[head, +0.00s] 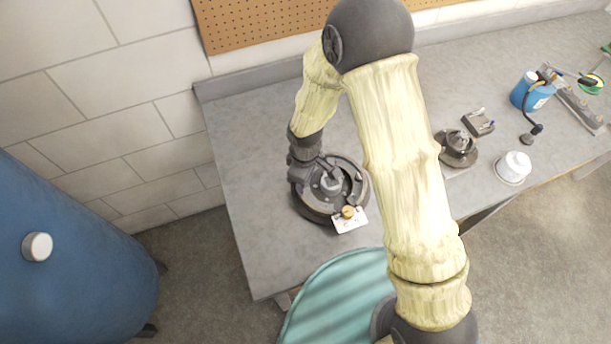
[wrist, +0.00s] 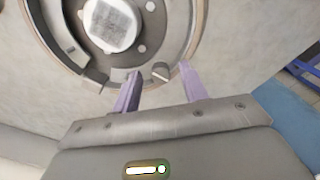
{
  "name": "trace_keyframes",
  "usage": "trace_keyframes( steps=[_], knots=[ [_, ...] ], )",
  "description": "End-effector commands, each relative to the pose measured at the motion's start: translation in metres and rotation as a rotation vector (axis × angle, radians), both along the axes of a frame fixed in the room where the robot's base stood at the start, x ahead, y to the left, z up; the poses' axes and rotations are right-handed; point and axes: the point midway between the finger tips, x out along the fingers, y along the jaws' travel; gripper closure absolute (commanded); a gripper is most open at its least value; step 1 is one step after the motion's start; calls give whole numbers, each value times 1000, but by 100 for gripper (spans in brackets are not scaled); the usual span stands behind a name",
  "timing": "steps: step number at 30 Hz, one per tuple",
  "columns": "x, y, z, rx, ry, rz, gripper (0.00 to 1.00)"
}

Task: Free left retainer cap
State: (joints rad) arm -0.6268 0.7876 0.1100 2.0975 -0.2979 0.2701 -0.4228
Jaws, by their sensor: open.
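A dark round drum-like assembly (head: 318,212) with a hub in its middle lies on the grey bench; it also shows at the top of the wrist view (wrist: 62,62). My gripper (head: 312,178) is over its left side in the head view. In the wrist view my gripper (wrist: 160,75) is open, its two purple fingers spread at the ring's near edge. A small round pin or cap (wrist: 160,71) shows between the fingertips, apart from both. I cannot tell for sure whether it is the left retainer cap. The gripper hides part of the assembly in the head view.
A white plate with a brass knob (head: 348,212) sits at the assembly's front edge. A smaller dark hub (head: 458,149), a white cup (head: 514,167) and a blue canister (head: 530,90) stand to the right. A blue tank (head: 70,250) is at left. Bench left of the assembly is clear.

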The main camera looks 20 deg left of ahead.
Motion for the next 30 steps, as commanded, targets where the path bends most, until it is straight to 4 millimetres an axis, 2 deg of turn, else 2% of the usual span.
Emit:
trace_keyframes(
  steps=[5, 11, 30],
  knots=[
    [1, 0, 5, 2, 0, -2, 57],
    [1, 0, 27, 3, -2, -3, 57],
    [1, 0, 148, 2, -4, -2, 57]
  ],
)
